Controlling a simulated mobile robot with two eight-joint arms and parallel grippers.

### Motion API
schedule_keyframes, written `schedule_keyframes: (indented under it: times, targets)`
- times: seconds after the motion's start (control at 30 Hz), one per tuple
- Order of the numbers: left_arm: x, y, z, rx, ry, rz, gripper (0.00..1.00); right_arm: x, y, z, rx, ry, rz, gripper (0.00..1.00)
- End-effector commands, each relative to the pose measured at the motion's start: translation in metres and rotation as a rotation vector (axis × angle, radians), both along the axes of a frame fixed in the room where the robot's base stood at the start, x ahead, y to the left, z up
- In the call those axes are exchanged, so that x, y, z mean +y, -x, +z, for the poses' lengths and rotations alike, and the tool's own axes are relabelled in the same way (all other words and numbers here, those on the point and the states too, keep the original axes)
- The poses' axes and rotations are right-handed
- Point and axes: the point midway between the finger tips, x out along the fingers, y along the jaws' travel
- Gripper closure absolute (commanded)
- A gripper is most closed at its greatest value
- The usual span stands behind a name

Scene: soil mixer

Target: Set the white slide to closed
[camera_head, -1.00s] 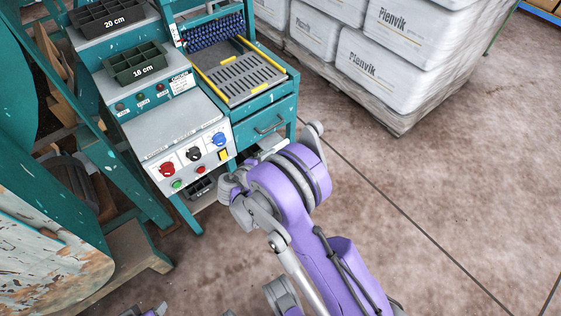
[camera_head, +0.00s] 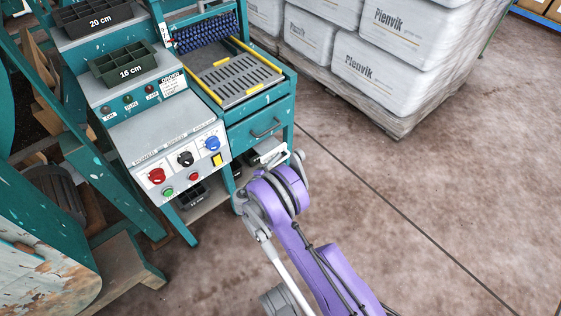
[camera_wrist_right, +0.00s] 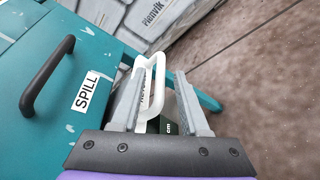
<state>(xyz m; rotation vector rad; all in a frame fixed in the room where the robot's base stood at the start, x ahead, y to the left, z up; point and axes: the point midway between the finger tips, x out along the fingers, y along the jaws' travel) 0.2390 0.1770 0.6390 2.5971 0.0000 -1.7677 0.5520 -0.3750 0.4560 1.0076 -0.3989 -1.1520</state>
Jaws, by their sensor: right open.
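The white slide (camera_wrist_right: 150,92) shows in the right wrist view as a white loop-shaped handle beside the teal cabinet. Its loop stands between the two grey fingers of my right gripper (camera_wrist_right: 160,74). The gripper is open, with a finger on each side of the handle and a visible gap to the right finger. I cannot tell whether the left finger touches it. In the head view my purple right arm reaches to the cabinet's lower right, and its wrist hides most of the fingers. My left gripper is out of view.
A drawer with a dark handle (camera_wrist_right: 48,74) and a SPILL label (camera_wrist_right: 86,92) is left of the fingers. The control panel (camera_head: 180,160) with coloured knobs stands left of my arm. Stacked white bags (camera_head: 370,60) are behind. The floor at right is clear.

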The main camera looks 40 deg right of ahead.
Motion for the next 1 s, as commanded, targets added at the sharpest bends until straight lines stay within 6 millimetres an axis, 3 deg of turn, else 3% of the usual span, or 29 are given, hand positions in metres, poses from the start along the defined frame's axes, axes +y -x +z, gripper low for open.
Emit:
schedule_keyframes:
  times: [0.2, 0.47, 0.73, 1.0]
  targets:
    - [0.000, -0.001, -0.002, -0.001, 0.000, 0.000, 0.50, -0.016, -0.007, -0.004, 0.000, 0.000, 0.000, 0.55]
    - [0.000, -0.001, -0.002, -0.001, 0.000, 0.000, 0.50, -0.017, -0.007, -0.004, 0.000, -0.001, 0.001, 0.55]
    - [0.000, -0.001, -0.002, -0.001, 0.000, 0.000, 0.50, -0.016, -0.007, -0.004, 0.000, -0.001, 0.001, 1.00]
    - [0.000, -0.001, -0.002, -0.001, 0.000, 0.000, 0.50, -0.016, -0.007, -0.004, 0.000, -0.001, 0.001, 1.00]
